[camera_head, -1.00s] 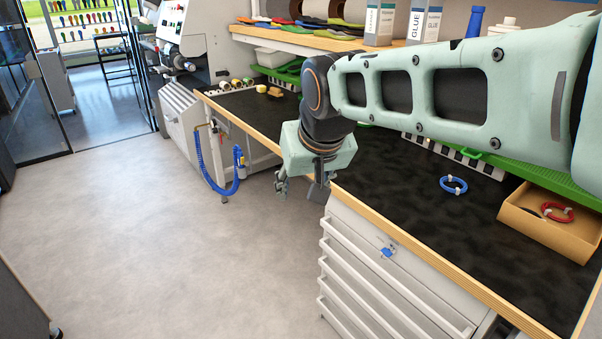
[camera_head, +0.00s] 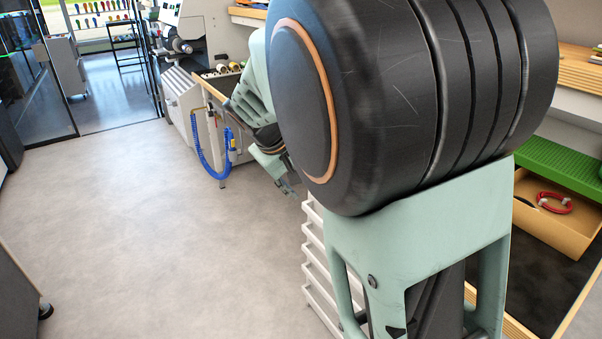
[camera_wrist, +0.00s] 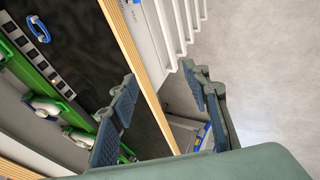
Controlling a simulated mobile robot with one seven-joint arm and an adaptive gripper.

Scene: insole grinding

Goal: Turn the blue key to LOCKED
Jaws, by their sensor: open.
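The blue key is not visible now; my own arm covers much of the drawer cabinet (camera_head: 316,262) in the head view. The cabinet's white handles (camera_wrist: 176,30) show at the top of the wrist view, with no key to be made out. My gripper (camera_wrist: 160,75) is open and empty, its two fingers spread at either side of the bench's wooden edge as seen in the wrist view. In the head view my gripper (camera_head: 288,188) hangs beside the bench's front edge, left of the cabinet and small, partly behind my arm.
The dark workbench carries a blue ring (camera_wrist: 38,28) and a cardboard box (camera_head: 560,226) with a red ring (camera_head: 555,203). A green rack (camera_head: 565,170) stands behind. A blue coiled hose (camera_head: 207,160) hangs at the bench's far end. The floor (camera_head: 150,240) at left is clear.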

